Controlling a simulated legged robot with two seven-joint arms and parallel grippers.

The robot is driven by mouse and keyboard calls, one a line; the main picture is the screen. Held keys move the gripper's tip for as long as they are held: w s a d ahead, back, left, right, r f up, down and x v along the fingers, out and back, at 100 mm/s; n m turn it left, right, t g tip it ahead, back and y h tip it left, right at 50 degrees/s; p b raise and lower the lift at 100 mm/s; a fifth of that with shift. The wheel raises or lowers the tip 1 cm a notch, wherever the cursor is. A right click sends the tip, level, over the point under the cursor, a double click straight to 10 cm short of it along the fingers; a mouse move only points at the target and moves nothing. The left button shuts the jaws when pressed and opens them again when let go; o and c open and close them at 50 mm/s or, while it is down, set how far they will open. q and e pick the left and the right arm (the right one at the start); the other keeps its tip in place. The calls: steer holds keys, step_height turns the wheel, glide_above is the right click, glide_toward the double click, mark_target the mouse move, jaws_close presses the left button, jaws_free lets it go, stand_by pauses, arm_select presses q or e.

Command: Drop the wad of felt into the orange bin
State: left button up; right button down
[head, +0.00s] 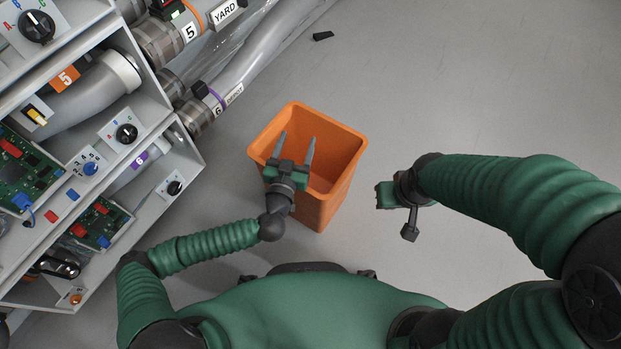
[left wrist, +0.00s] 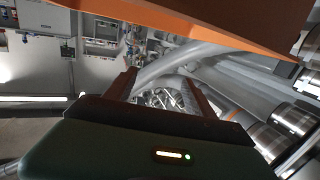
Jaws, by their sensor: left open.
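The orange bin (head: 325,205) stands on the grey floor in the middle of the head view. My left gripper (head: 297,138) is over the bin's opening, its two fingers apart with nothing seen between them. The left wrist view shows the same open fingers (left wrist: 160,80), with an orange surface of the bin (left wrist: 210,18) across the top. I see no wad of felt in either view; part of the bin's inside is hidden by my left gripper. My right gripper (head: 385,195) is to the right of the bin, and its fingers do not show clearly.
A grey cabinet (head: 190,150) with circuit boards, knobs and switches stands at the left. Large tubes (head: 240,70) run from it towards the top. A small black piece (head: 323,35) lies on the floor beyond the bin. The floor at the upper right is clear.

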arm_select(q)
steer(key=p+v, duration=0.5)
steer(key=v, duration=1)
steer(key=shift+s, duration=0.3)
